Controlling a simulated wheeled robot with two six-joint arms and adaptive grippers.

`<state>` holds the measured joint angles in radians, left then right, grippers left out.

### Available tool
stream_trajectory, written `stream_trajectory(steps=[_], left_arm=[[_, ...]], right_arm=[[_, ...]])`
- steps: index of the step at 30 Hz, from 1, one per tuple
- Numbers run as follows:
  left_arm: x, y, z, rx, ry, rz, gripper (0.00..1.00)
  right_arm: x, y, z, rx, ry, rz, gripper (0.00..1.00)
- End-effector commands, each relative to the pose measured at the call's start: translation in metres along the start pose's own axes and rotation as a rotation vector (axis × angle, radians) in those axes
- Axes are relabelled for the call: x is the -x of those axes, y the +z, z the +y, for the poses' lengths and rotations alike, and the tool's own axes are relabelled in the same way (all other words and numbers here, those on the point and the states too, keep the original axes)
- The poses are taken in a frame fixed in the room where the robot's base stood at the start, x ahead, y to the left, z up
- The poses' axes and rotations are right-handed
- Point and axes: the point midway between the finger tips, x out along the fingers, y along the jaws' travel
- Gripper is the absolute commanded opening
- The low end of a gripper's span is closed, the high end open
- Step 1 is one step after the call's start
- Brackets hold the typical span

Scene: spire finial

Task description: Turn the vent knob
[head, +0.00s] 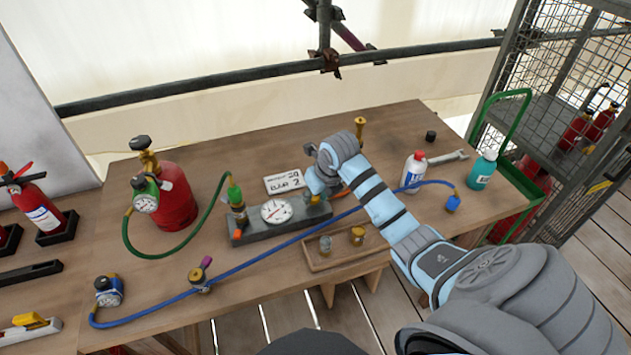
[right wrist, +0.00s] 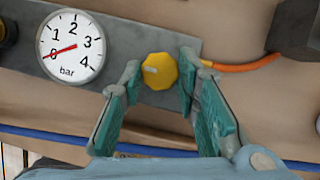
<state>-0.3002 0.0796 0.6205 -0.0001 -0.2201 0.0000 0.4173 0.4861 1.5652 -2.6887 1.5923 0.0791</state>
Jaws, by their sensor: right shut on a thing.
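The vent knob is a yellow, faceted knob (right wrist: 160,71) with a pale mark on its face, on a grey manifold block. In the right wrist view it sits between the teal fingers of my right gripper (right wrist: 160,76), which are shut on it. In the head view my right gripper (head: 317,186) is at the right end of the manifold block (head: 280,228) and hides most of the knob. The round gauge on the block (head: 276,211) also shows in the right wrist view (right wrist: 71,47), with its red needle at about 0 bar. My left gripper is not in view.
A green hose joins the red cylinder (head: 172,197) to the block. A blue hose (head: 265,255) crosses in front. A wooden tray (head: 340,250) with small brass fittings lies near the front edge. A white bottle (head: 413,172) and teal bottle (head: 481,171) stand at right.

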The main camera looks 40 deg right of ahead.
Motion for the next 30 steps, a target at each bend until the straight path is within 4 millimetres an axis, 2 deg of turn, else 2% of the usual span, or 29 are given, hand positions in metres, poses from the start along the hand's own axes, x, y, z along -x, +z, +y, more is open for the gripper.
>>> stream_trajectory(steps=[8,9,12,13,23,26,30], left_arm=[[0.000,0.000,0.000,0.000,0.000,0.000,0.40],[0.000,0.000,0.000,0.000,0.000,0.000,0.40],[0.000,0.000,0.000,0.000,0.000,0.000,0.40],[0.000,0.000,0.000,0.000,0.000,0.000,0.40],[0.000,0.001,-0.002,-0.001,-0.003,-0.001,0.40],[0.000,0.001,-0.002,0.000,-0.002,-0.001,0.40],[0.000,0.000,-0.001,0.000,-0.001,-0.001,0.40]], right_arm=[[0.001,0.002,-0.001,-0.001,-0.004,-0.007,0.01],[0.001,0.002,-0.001,-0.001,-0.004,-0.007,0.30],[0.001,0.002,-0.001,-0.001,-0.003,-0.005,0.46],[0.001,0.002,-0.001,0.000,-0.003,-0.005,0.49],[0.004,0.001,-0.001,0.000,-0.002,-0.003,0.49],[0.019,0.002,-0.001,0.001,-0.004,-0.005,0.49],[0.057,0.002,-0.002,0.003,-0.005,-0.008,0.49]])
